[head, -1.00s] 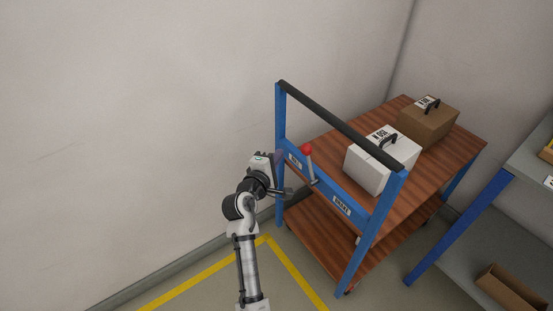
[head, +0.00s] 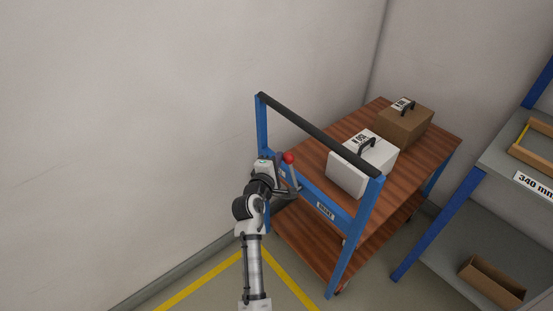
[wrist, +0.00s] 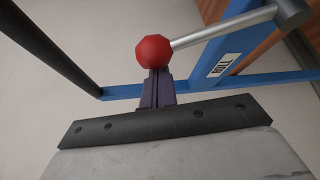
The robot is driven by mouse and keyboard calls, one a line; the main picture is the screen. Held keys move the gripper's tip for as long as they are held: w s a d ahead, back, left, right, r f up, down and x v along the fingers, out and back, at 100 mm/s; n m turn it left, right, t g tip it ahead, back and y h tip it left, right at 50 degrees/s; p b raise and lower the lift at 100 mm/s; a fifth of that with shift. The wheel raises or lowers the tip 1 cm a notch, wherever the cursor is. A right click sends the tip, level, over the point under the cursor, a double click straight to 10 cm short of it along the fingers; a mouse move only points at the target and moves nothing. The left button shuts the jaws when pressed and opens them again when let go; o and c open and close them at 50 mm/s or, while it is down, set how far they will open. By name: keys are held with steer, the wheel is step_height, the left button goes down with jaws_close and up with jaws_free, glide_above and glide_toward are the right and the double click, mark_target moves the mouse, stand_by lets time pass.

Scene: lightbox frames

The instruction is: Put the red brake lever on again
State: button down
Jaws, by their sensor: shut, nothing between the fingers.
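The brake lever is a grey rod (wrist: 222,27) with a red knob (head: 289,157), on the blue crossbar of the cart's (head: 345,217) handle frame. In the head view it stands nearly upright with a slight tilt, between two white labels. My gripper (head: 294,191) is beside the lever in the head view. In the wrist view the red knob (wrist: 153,52) lies right at the tips of my shut, empty gripper (wrist: 158,76). I cannot tell whether they touch. The label near the lever's pivot reads "ROLL" (wrist: 223,65); the other label (head: 326,211) seems to read "BRAKE".
A white case (head: 362,165) and a brown box (head: 404,127) stand on the cart's wooden top. A black handle bar (head: 318,135) runs above the lever. A grey shelf (head: 500,165) is at the right. The wall is close at the left.

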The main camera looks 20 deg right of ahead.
steer(key=shift+s, duration=0.1)
steer(key=shift+s+d+r+m+b, duration=0.2)
steer(key=shift+m+b, duration=0.1)
steer(key=shift+b, duration=0.2)
steer(key=s+d+r+m+t+h+b, duration=0.1)
steer(key=s+d+m+t+h+b, duration=0.1)
steer(key=s+m+b, duration=0.4)
steer(key=shift+s+d+h+b, duration=0.55)
steer(key=shift+s+b, duration=1.05)
steer(key=shift+b, duration=0.85)
steer(key=shift+s+d, duration=0.1)
steer(key=shift+d, duration=0.05)
